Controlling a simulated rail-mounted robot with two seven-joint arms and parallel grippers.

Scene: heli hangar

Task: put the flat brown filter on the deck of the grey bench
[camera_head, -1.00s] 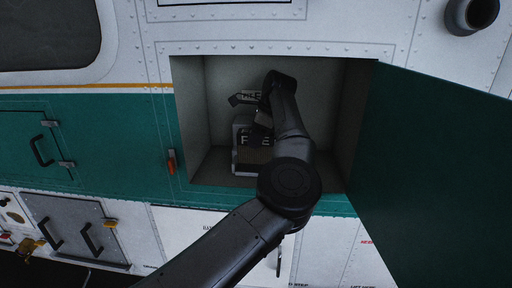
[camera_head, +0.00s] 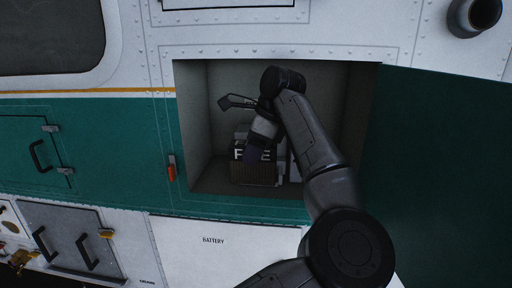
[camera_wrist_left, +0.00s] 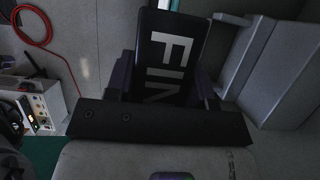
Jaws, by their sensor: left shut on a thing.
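The flat brown filter (camera_head: 253,174) is in the open compartment in the helicopter's side. Its ribbed brown face shows below a black label with white letters. In the left wrist view the black label with the letters "FIN" (camera_wrist_left: 172,55) is between the dark purple fingers. My left gripper (camera_head: 252,153) reaches down into the compartment and is shut on this labelled piece. The gripper partly covers the letters in the head view. My right gripper and the grey bench's deck are not recognisable in these views.
Grey blocky parts (camera_head: 291,170) stand right beside the filter. A red hose (camera_wrist_left: 36,30) and a white instrument case (camera_wrist_left: 42,103) show in the left wrist view.

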